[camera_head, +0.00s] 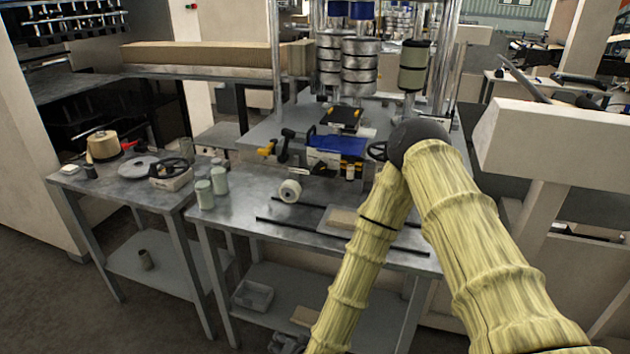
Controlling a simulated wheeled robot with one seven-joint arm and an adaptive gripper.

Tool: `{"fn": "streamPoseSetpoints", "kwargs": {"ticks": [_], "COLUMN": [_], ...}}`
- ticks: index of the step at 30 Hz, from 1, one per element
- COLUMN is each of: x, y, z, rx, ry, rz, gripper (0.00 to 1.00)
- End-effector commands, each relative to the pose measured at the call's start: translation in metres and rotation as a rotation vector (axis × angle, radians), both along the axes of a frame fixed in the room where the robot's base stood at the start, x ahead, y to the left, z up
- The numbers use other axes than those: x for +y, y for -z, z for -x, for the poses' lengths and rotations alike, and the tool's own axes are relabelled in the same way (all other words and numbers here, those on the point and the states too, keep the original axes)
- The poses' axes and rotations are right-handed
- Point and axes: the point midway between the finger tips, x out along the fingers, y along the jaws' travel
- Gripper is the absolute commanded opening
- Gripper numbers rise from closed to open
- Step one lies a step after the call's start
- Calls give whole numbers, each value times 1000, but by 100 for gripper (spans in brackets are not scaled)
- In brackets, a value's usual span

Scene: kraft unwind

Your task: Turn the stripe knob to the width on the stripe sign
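I cannot make out for certain which part is the stripe knob, and I cannot read any stripe sign. A black handwheel (377,151) shows on the machine, just left of my arm's dark elbow, which may hide more beside it. My yellow-sleeved arm rises from the lower right to the elbow, then runs down and leaves the frame at the bottom. My gripper is outside the picture.
The steel bench (240,215) carries a white roll (290,191), two pale green cylinders, dark rods and a tan block (343,218). A blue-topped unit (338,146) stands behind. The left table (125,190) holds a twine spool (103,146). A pale block stands at right.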

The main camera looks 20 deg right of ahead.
Motion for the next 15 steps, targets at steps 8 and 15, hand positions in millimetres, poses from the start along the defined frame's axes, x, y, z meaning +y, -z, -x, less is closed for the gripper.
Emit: {"fn": "streamPoseSetpoints", "kwargs": {"ticks": [8,15], "x": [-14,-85], "y": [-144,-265], "z": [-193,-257], "rx": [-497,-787], "ry": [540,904], "rz": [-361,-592], "gripper": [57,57]}}
